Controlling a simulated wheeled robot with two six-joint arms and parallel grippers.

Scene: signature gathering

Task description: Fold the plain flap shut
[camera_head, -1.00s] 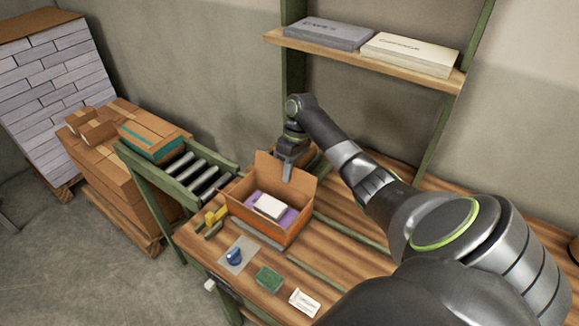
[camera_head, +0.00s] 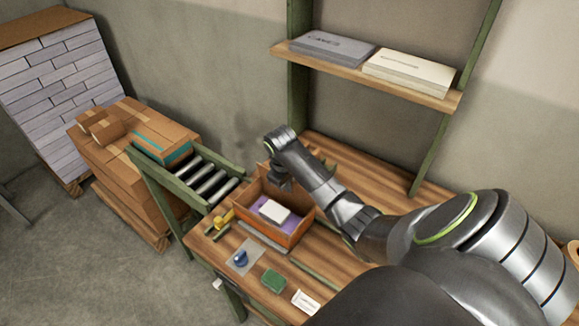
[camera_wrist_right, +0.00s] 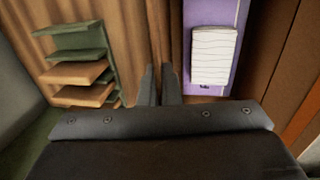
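The open orange-brown carton (camera_head: 262,226) stands on the wooden bench. A white paper block (camera_head: 273,211) lies in it on a purple layer; both also show in the wrist view, the paper block (camera_wrist_right: 214,55) on the purple layer (camera_wrist_right: 205,11). My right gripper (camera_head: 279,181) is at the carton's far side, pointing down, and hides much of the back flap there. In the wrist view my right fingers (camera_wrist_right: 159,72) are close together with nothing visible between them. Whether they touch a flap is hidden. My left gripper is out of view.
A blue stamp (camera_head: 240,258), a green pad (camera_head: 273,281) and a white card (camera_head: 305,301) lie on the bench in front of the carton. Yellow-handled tools (camera_head: 222,220) are at its left. A roller conveyor (camera_head: 208,184) adjoins the bench. A shelf (camera_head: 360,70) hangs above.

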